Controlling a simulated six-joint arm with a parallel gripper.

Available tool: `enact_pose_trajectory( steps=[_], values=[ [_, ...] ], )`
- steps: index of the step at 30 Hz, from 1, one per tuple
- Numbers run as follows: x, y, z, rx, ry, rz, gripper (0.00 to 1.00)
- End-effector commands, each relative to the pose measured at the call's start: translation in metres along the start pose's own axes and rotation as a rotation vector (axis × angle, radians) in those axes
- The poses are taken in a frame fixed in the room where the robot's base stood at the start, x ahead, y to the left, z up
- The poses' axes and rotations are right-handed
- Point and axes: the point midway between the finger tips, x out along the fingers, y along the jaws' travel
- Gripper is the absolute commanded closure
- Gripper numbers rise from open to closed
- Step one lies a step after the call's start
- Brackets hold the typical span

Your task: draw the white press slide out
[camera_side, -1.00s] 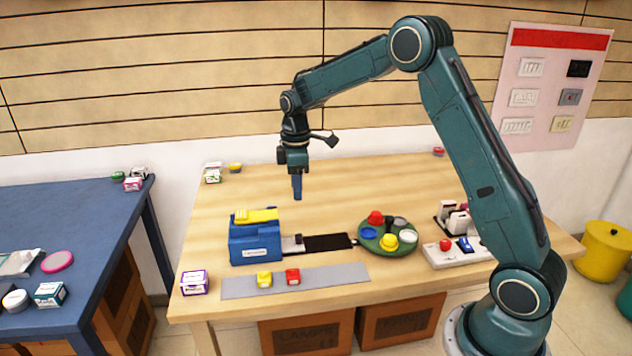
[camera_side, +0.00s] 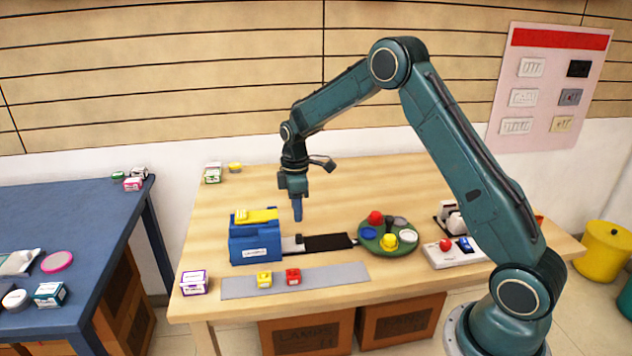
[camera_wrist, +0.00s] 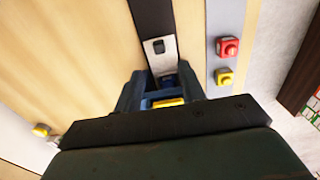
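The press (camera_side: 254,244) is a blue box with a yellow top part, near the left of the wooden table. Its white slide (camera_side: 288,245) sticks out on the right, with a small black knob (camera_side: 299,239) on it and a black track (camera_side: 328,242) beyond. In the wrist view the white slide (camera_wrist: 160,60) and black knob (camera_wrist: 158,46) lie just past the fingertips. My gripper (camera_side: 298,218) points down above the knob, apart from it. In the wrist view its fingers (camera_wrist: 160,84) stand apart, with nothing held between them.
A green round tray (camera_side: 372,246) with coloured pieces stands right of the track. A grey strip (camera_side: 332,279) with a yellow button (camera_side: 264,279) and a red button (camera_side: 293,276) lies in front. A purple-white box (camera_side: 194,282) sits at the front left.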

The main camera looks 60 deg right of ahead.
Motion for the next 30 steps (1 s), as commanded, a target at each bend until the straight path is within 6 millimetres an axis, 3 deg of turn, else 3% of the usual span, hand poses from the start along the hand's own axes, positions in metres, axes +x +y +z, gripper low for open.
enact_pose_trajectory(
  steps=[9,15,30],
  values=[
    [0.050,-0.001,0.000,0.000,-0.002,-0.003,0.60],
    [0.072,-0.001,0.000,0.000,-0.001,-0.001,0.60],
    [0.083,0.000,0.000,0.000,0.000,0.000,0.60]
  ],
)
